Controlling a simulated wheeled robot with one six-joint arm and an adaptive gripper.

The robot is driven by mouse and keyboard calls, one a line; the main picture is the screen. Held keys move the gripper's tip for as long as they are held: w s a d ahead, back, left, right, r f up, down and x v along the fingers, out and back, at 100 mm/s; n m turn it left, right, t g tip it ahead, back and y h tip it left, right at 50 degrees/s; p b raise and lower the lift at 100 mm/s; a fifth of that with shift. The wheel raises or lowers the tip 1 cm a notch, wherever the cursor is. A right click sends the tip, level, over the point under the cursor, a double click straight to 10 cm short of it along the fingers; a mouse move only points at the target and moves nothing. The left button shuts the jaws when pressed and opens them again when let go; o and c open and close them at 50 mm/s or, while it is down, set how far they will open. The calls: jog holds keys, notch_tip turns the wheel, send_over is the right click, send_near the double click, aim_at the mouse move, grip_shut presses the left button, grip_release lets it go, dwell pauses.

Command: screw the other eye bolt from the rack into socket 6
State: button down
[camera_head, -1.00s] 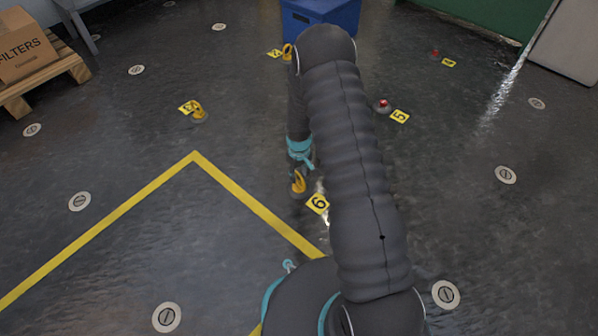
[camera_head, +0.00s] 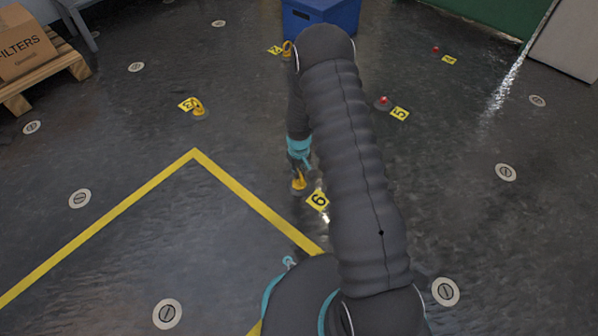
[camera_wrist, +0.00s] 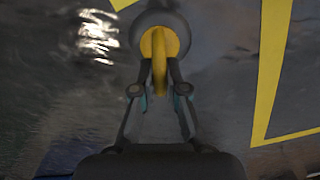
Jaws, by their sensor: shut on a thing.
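My gripper (camera_head: 300,169) points down beside the yellow number 6 plate (camera_head: 318,200) and is shut on a yellow eye bolt (camera_head: 299,184). In the wrist view my gripper's two fingers (camera_wrist: 160,72) pinch the ring of the eye bolt (camera_wrist: 159,44), which is seen edge-on. Below the bolt's yellow collar is a round grey disc, socket 6 (camera_wrist: 139,30). The bolt looks upright over the middle of the socket. Its thread is hidden, so I cannot tell how deep it sits.
Another eye bolt (camera_head: 198,107) stands by the number 3 plate (camera_head: 187,104). A yellow ring (camera_head: 287,50) shows near the blue box (camera_head: 320,18). A red-topped piece (camera_head: 383,102) is by plate 5 (camera_head: 400,114). Yellow floor tape (camera_head: 245,198) runs left of the gripper; the floor around is mostly clear.

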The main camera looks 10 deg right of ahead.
jog(key=m, duration=0.4)
jog(key=shift+m, duration=0.3)
jog(key=m, duration=0.4)
jog(key=m, duration=0.4)
jog(key=shift+f+m, duration=0.1)
jog(key=shift+m, duration=0.3)
jog(key=m, duration=0.4)
jog(key=shift+m, duration=0.4)
jog(key=c, duration=1.1)
grip_release()
jog(key=shift+c, duration=0.2)
